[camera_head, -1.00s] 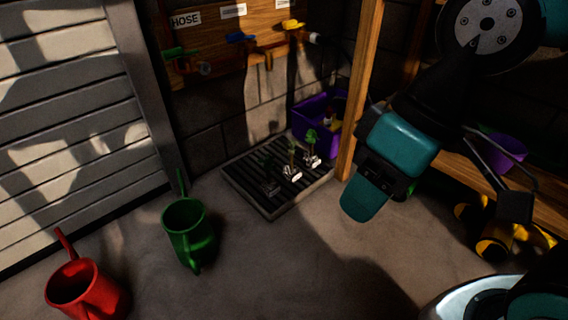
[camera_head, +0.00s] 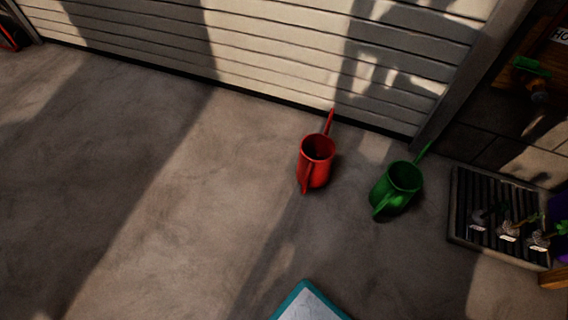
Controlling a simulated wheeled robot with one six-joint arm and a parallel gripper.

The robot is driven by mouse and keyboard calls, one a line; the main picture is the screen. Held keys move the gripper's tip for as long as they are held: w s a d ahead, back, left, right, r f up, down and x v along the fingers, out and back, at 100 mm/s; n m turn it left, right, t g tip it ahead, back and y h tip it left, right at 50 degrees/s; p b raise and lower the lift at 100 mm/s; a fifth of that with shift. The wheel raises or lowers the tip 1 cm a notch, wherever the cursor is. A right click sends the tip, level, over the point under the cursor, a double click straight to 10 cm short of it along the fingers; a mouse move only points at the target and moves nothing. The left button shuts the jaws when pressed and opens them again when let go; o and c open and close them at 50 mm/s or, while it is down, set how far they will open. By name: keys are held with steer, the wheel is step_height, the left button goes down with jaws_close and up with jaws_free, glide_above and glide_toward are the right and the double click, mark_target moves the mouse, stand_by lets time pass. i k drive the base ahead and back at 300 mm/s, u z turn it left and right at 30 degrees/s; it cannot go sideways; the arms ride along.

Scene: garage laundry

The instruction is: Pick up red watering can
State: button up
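The red watering can (camera_head: 317,163) stands upright on the concrete floor near the middle of the view, in front of the slatted garage door. Its spout points up and back toward the door, and its handle faces the front. A green watering can (camera_head: 398,187) stands on the floor to its right, a short gap apart. My gripper is out of view.
The slatted door (camera_head: 290,50) runs across the back. A dark slatted tray (camera_head: 487,215) with several small labelled plants sits at the right, by a block wall. A white, teal-edged shape (camera_head: 307,304) shows at the bottom edge. The floor to the left is clear.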

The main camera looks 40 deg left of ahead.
mark_target(317, 151)
steer(key=u, duration=0.6)
steer(key=k, duration=0.35)
steer(key=u, duration=0.7)
steer(key=i, duration=0.45)
steer(key=z, duration=0.15)
